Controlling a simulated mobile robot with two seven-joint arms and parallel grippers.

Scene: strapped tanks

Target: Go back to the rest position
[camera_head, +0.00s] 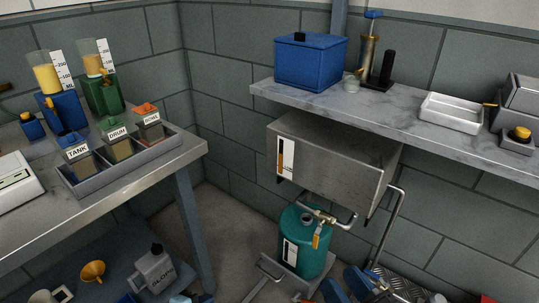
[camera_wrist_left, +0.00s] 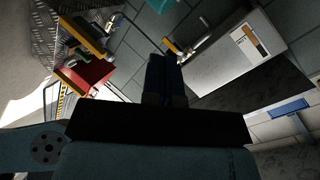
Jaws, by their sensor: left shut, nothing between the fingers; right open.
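In the left wrist view my left gripper (camera_wrist_left: 164,58) has its dark blue fingers side by side, shut with nothing between them. They stand in free air, apart from the grey metal cabinet (camera_wrist_left: 210,62) at the right and the teal tank (camera_wrist_left: 162,4) at the top edge. In the head view blue finger-like parts (camera_head: 346,286) show at the bottom edge, right of the teal tank (camera_head: 292,253). They look like the parted fingers of my right gripper, cut off by the frame and empty. I cannot make out my left gripper in the head view.
The cabinet (camera_head: 330,165) hangs under a marble shelf (camera_head: 400,115) with a blue box (camera_head: 310,62) and a white tray (camera_head: 452,113). A workbench (camera_head: 130,195) stands at left. Bent pipes (camera_head: 392,230) and a red box (camera_wrist_left: 85,72) are nearby.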

